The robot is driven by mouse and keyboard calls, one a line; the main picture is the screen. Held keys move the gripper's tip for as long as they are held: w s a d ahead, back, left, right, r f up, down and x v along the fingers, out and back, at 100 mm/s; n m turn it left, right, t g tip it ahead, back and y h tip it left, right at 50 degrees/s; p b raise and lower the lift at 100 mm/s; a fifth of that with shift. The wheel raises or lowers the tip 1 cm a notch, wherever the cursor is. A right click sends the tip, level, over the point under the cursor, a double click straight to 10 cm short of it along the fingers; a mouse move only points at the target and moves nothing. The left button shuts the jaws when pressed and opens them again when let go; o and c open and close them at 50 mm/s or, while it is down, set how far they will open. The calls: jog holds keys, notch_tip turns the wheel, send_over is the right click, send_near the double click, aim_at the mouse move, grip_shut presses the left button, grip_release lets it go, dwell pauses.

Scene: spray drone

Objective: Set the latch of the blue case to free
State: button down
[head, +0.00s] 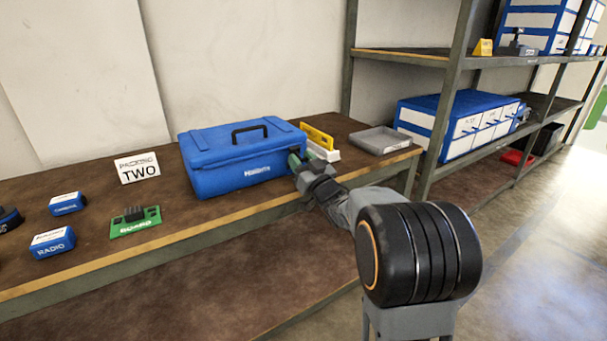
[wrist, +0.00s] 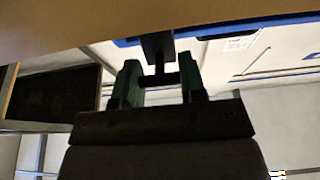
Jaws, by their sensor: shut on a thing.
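The blue case (head: 235,165) stands closed on the brown bench, with a black handle on its lid. My gripper (head: 300,160) is at the case's right end, its green fingers against that side. In the wrist view my gripper (wrist: 159,78) has its two green fingers around a dark piece, which I take to be the latch (wrist: 157,48). The fingers hide the latch in the head view, so its setting cannot be read.
A green plate (head: 136,222), blue radio boxes (head: 52,242) and a PACKING TWO sign (head: 138,168) are left of the case. A yellow-and-white item (head: 318,140) and a grey tray (head: 380,140) are to the right. A shelf upright (head: 448,95) stands beyond the tray.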

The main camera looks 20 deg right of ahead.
jog(key=shift+s+f+t+b, duration=0.1)
jog(key=shift+f+t+b, duration=0.25)
jog(key=shift+b, duration=0.3)
jog(key=shift+r, duration=0.15)
jog(key=c, duration=0.7)
grip_release()
jog(key=p+v, duration=0.1)
jog(key=v, duration=1.3)
jog(key=shift+d, duration=0.1)
